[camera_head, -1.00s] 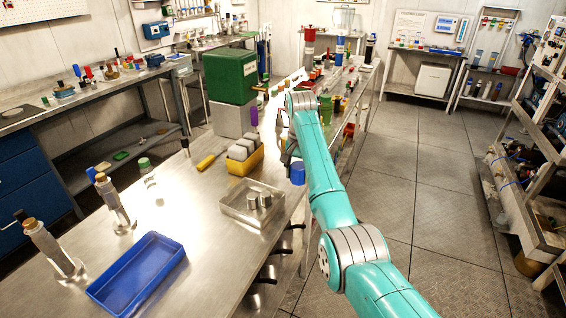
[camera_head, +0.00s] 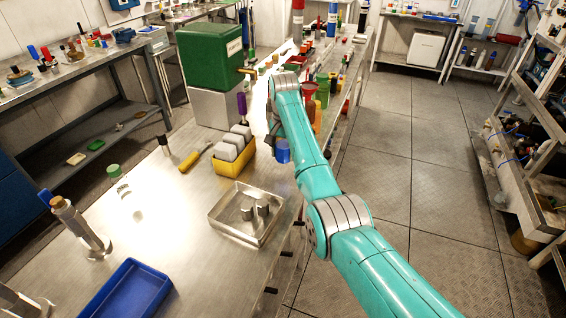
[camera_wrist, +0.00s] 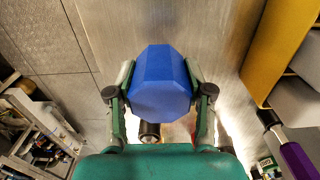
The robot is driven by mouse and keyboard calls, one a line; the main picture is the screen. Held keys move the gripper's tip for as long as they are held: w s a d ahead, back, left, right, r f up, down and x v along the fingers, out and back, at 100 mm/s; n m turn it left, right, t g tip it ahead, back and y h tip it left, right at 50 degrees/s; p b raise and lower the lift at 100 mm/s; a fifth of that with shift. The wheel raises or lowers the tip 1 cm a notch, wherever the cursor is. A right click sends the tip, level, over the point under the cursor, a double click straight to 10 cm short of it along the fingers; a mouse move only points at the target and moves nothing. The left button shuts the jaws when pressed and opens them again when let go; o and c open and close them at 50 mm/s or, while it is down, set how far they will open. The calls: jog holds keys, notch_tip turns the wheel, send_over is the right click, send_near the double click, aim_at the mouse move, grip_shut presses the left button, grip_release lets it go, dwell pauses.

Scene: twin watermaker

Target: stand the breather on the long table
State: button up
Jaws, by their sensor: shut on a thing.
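My gripper (camera_wrist: 160,98) is shut on a blue faceted block, which I take to be the breather (camera_wrist: 161,82). The breather also shows in the head view (camera_head: 283,151), below the end of my arm. It is held over or beside the right edge of the long metal table (camera_head: 175,225); its height above the surface is hard to tell. In the wrist view its flat eight-sided face is toward the camera, between the two fingers. Its far side is hidden.
Near the breather stand a yellow bin (camera_head: 234,165) with grey-white blocks and a metal tray (camera_head: 222,221) with small cylinders. A blue tray (camera_head: 110,300) lies at the front. A green box (camera_head: 210,65) stands behind. Bare table lies between the trays and the yellow-handled tool (camera_head: 189,161).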

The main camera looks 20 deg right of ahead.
aim_at(283, 144)
jog(key=shift+f, duration=2.35)
jog(key=o, duration=1.2)
jog(key=shift+f, duration=0.1)
notch_tip(283, 144, up, 12)
jog(key=shift+r, duration=0.15)
jog(key=shift+s, duration=0.15)
